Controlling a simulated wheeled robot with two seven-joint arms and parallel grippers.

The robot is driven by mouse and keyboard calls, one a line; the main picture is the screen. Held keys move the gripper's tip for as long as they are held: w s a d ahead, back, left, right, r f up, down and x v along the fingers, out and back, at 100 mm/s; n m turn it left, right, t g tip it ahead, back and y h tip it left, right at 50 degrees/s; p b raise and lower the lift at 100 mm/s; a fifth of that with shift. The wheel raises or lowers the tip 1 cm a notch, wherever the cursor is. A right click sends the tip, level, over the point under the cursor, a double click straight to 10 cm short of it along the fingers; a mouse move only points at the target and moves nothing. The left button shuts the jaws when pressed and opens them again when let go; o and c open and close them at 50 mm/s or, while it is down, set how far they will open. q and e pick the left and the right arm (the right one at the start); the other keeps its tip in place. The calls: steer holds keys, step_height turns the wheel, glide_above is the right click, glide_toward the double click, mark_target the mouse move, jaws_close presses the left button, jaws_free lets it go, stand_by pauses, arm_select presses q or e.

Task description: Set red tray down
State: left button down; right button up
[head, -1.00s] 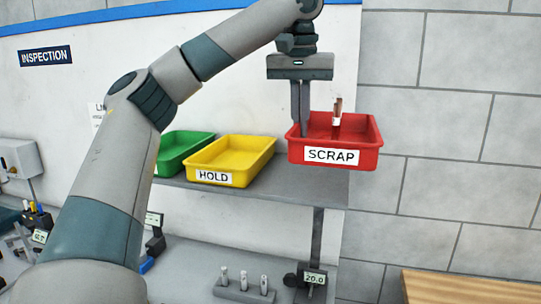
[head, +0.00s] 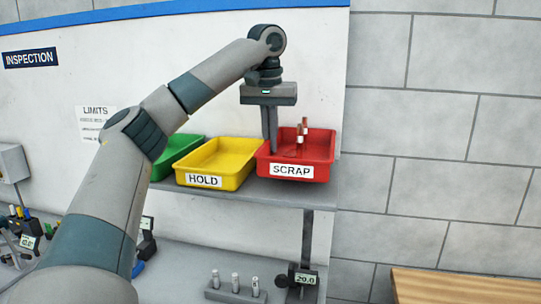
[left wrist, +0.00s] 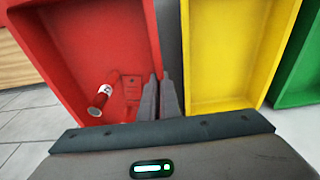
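The red tray (head: 322,160), labelled SCRAP, is at the right end of the grey shelf, close beside the yellow HOLD tray. Its base appears to be at the shelf; I cannot tell whether any gap is left under it. My left gripper (head: 270,150) points down at the tray's left wall. In the left wrist view the red tray (left wrist: 85,40) lies left of the fingers (left wrist: 160,100), which are close together with its side wall running between them. A reddish-brown tube with a white band (head: 300,137) is inside the tray; it also shows in the left wrist view (left wrist: 102,93). My right gripper is not in view.
The yellow tray (head: 240,180) is immediately left of the red one, with a green tray (head: 164,170) beyond it. The shelf (head: 270,196) ends just right of the red tray. Several small cylinders in a holder (head: 235,294) stand on the bench below.

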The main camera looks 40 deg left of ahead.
mark_target(270, 155)
arm_select(q)
steer(key=shift+f, duration=2)
steer(key=c, duration=2)
jaws_free()
steer(key=shift+f, duration=0.15)
steer(key=r, duration=0.3)
steer(key=s+r, duration=0.1)
steer(key=r, duration=0.3)
steer(key=r+p, duration=0.1)
steer(key=r, duration=0.2)
steer(key=shift+s+d+r, duration=0.15)
steer(key=shift+d+r, duration=0.15)
steer(key=shift+d, duration=0.1)
steer(key=shift+s+r, duration=0.15)
steer(key=shift+r, duration=0.65)
